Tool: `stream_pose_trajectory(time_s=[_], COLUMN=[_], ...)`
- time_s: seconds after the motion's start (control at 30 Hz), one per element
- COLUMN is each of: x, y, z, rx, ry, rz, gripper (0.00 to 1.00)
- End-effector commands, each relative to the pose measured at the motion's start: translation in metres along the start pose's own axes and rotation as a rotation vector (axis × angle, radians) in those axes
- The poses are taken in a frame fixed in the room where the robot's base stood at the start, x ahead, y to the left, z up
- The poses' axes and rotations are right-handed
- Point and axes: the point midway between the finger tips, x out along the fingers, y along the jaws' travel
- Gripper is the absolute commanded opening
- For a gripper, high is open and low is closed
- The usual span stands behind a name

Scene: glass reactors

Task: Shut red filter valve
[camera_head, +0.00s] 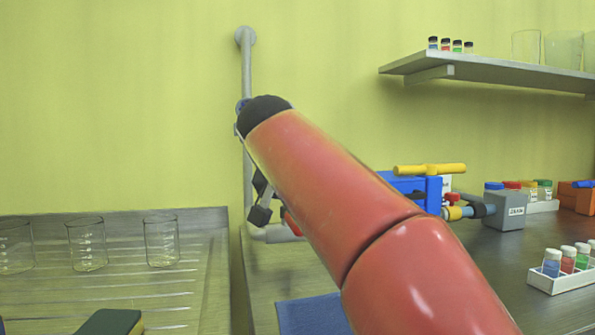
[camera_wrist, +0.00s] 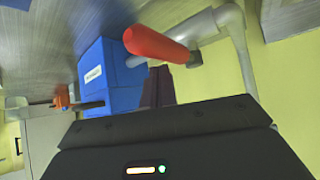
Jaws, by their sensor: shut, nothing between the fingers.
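The red valve handle (camera_wrist: 160,47) shows in the wrist view as a rounded red lever on a grey pipe fitting. In the head view only a small red part of it (camera_head: 291,222) shows beside my arm. My gripper's dark fingers (camera_wrist: 160,82) are together and empty, their tips close to the red handle. I cannot tell whether they touch it. In the head view my gripper (camera_head: 260,205) is a dark shape beside the pipe, mostly hidden by my red arm.
A grey pipe (camera_head: 247,90) runs down the yellow wall. A blue labelled box (camera_wrist: 105,75) stands beside the handle, with an orange valve (camera_wrist: 65,98) near it. Glass beakers (camera_head: 162,242) stand on the left drainboard. A vial rack (camera_head: 560,280) sits on the right.

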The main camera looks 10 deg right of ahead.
Motion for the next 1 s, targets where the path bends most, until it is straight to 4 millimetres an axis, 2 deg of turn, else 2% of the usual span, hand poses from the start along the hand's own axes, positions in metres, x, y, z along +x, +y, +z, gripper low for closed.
stream_pose_trajectory(time_s=[0.1,0.13,0.2,0.5,0.73,1.0], x=[-0.004,-0.006,-0.018,-0.053,-0.068,-0.074], y=[0.021,0.020,0.006,-0.025,-0.036,-0.040], z=[-0.013,-0.015,-0.019,-0.031,-0.037,-0.038], rx=[0.010,0.007,0.004,0.007,0.008,0.010], ry=[0.004,0.004,0.004,0.004,0.005,0.003], rz=[0.012,0.010,0.007,0.013,0.017,0.018], gripper=[0.00,0.00,0.00,0.00,0.00,0.00])
